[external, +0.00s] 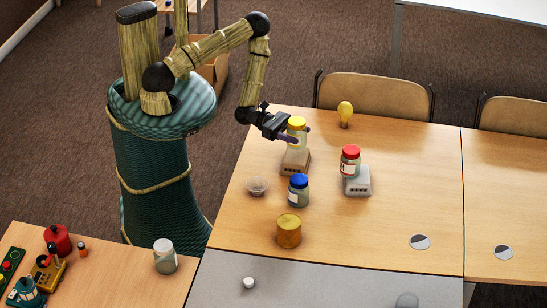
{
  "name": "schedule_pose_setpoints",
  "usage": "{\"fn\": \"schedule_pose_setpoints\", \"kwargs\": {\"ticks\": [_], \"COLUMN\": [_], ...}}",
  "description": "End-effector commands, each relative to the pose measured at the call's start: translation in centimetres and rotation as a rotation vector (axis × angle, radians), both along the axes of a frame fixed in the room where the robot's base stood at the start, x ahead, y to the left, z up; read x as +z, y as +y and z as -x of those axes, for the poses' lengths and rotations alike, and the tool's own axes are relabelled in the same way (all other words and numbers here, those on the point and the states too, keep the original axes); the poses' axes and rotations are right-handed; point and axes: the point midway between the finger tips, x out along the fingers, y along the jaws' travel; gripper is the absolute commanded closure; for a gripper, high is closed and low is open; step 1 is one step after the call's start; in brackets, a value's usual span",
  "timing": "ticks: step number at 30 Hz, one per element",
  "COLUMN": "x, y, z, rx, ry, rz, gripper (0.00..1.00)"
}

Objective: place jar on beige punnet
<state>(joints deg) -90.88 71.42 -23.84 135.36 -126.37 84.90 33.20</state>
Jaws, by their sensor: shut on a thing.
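My gripper (292,137) is shut on a clear jar with a yellow lid (297,124), reaching it from the left. The jar is upright over the beige punnet (294,163), a small block-like box with holes in its front side. The jar's bottom is right at the punnet's top; I cannot tell whether it touches. The gripper fingers hide part of the jar.
A red-lidded jar (350,161) stands on a grey punnet (357,184) to the right. A yellow bulb (345,111) is behind. The table's right part is mostly clear.

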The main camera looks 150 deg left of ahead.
Motion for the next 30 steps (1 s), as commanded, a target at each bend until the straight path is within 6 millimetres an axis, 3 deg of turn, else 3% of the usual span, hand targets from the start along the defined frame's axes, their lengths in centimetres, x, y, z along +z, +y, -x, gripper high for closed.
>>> {"fn": "schedule_pose_setpoints", "kwargs": {"ticks": [9, 22, 23, 24, 26, 30], "x": [-3.8, -4.4, -4.4, -4.4, -4.4, -4.4], "y": [0.0, 0.0, 0.0, 0.0, 0.0, 0.0], "z": [0.0, 0.0, 0.0, 0.0, 0.0, 0.0], "rx": [0.001, 0.001, 0.001, 0.002, 0.002, 0.002], "ry": [0.000, 0.000, 0.001, 0.001, 0.001, 0.001], "rz": [0.001, 0.000, 0.000, 0.000, 0.000, 0.000], "gripper": [0.68, 0.68, 0.37, 0.29, 0.19, 0.19]}}
